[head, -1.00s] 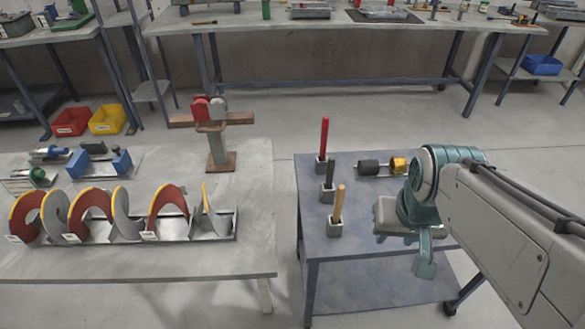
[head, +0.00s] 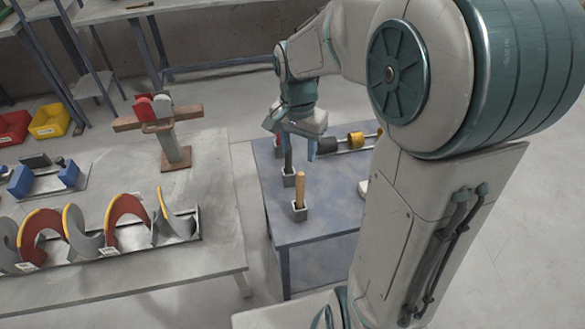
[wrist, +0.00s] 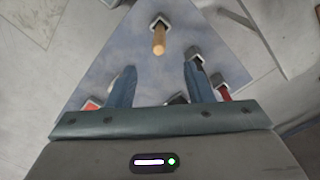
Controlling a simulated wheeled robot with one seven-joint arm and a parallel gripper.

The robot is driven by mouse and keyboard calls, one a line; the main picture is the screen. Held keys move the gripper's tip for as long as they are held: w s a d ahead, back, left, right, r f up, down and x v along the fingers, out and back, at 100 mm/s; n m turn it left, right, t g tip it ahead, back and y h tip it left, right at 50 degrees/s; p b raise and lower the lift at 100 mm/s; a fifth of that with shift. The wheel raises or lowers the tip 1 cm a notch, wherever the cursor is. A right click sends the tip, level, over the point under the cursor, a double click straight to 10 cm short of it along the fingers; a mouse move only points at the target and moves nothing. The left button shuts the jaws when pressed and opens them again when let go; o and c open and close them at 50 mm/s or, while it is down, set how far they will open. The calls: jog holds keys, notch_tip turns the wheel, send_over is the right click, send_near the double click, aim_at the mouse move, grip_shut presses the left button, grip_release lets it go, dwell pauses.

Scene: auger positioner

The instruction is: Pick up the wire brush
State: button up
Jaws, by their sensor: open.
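Upright handled tools stand in small square metal holders on the blue-grey cart (head: 320,235). The wooden-handled tool (head: 300,188) is nearest in the head view and appears at the top of the wrist view (wrist: 159,42). A dark-handled tool (head: 288,160) stands behind it. A red-handled tool (wrist: 223,93) shows in the wrist view beside the right finger; my gripper mostly hides it in the head view. No bristles are visible, so I cannot tell which is the wire brush. My gripper (wrist: 161,87) is open above the cart, pointing down, with nothing visibly held between its fingers.
A black-and-yellow roller part (head: 355,141) lies on the cart behind the tools. To the left, a grey table (head: 190,270) carries red and grey auger flights (head: 125,218) and a red-topped post stand (head: 172,140). My arm covers the right of the head view.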

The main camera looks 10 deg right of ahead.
aim_at(299, 173)
jog(key=shift+w+f, duration=0.2)
jog(key=shift+w, duration=0.15)
jog(key=shift+m, duration=0.3)
notch_tip(299, 173, down, 8)
jog(key=shift+d+f, duration=0.15)
jog(key=shift+f, duration=0.05)
jog(key=f, duration=0.4)
jog(key=shift+s+d, duration=0.15)
jog(key=shift+s, duration=0.15)
jog(key=shift+f, duration=0.65)
jog(key=shift+c, duration=0.4)
grip_shut()
